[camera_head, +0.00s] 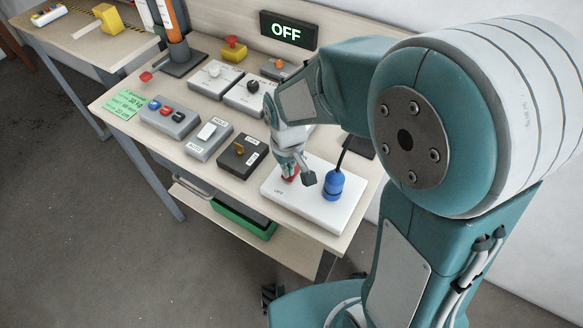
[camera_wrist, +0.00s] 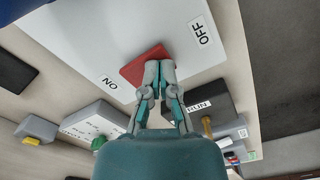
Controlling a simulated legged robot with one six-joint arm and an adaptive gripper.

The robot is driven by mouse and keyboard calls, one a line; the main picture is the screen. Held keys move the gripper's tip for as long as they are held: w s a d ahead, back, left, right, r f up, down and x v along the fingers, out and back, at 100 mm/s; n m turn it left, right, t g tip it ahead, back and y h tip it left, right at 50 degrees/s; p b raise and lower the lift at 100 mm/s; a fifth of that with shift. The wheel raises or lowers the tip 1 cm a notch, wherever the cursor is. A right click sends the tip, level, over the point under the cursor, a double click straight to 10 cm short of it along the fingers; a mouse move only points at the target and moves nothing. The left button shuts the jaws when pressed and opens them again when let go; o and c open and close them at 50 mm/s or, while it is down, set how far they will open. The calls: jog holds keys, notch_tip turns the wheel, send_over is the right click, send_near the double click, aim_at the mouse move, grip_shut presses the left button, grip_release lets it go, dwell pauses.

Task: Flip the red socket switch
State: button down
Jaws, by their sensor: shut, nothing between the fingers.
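The red socket switch (camera_wrist: 141,66) is a red rocker on a white panel (camera_wrist: 95,30), between an ON label (camera_wrist: 109,82) and an OFF label (camera_wrist: 201,31). In the head view the switch (camera_head: 290,179) is mostly hidden by my gripper, on the white panel (camera_head: 318,209) at the table's right front. My gripper (camera_wrist: 159,68) is shut and empty, its fingertips at the switch's edge on the OFF-label side. It also shows in the head view (camera_head: 296,176). I cannot tell whether the tips touch the switch.
A blue plug (camera_head: 335,185) with a black cable stands on the panel, right of my gripper. A black box with a yellow knob (camera_head: 241,153) is to the left. Other switch boxes stand behind. A display (camera_head: 287,31) at the back reads OFF.

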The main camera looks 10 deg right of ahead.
jog(key=shift+r, duration=3.5)
jog(key=shift+d+r, duration=0.15)
jog(key=shift+r, duration=0.05)
jog(key=s+d+r+m+t, duration=0.4)
jog(key=s+d+r, duration=0.5)
jog(key=s, duration=0.3)
jog(key=shift+s+d+r+t, duration=0.3)
jog(key=shift+d+t, duration=0.45)
jog(key=shift+t, duration=0.05)
